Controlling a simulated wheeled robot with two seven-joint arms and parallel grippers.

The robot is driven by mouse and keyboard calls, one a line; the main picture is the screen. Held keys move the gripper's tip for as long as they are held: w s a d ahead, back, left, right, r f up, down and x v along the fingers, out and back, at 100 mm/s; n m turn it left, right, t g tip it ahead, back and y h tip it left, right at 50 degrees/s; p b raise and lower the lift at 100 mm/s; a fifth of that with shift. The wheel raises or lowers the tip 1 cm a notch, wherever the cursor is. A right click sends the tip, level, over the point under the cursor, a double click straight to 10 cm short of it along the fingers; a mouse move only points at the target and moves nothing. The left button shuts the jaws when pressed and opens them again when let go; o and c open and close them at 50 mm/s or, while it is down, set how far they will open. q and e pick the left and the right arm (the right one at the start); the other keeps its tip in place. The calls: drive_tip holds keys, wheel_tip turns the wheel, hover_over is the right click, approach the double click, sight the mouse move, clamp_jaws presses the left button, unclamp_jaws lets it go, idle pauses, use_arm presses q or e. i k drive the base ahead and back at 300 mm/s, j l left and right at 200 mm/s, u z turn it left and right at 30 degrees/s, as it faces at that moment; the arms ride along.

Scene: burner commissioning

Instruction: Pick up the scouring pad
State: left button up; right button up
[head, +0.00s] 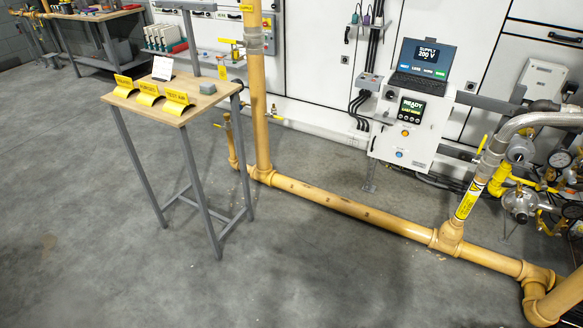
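A small grey-green block (208,87), which looks like the scouring pad, lies on the wooden top of a tall small table (185,104). It sits near the back right part of the top, apart from the yellow labelled pieces. Its exact texture is too small to tell. Neither of my grippers is in view.
Yellow labelled pieces (148,95) and a white card (162,68) stand on the small table. A yellow pipe (340,204) runs low across the floor behind it. A control cabinet (405,125) with a laptop (424,64) stands right. The floor in front is clear.

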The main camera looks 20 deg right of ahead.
sight(206, 89)
drive_tip(key=z, duration=0.35)
drive_tip(key=i+j+z, duration=0.45)
drive_tip(key=j+z, duration=0.25)
drive_tip(key=i+j+z, duration=0.15)
drive_tip(key=z, duration=0.2)
drive_tip(key=j, duration=0.1)
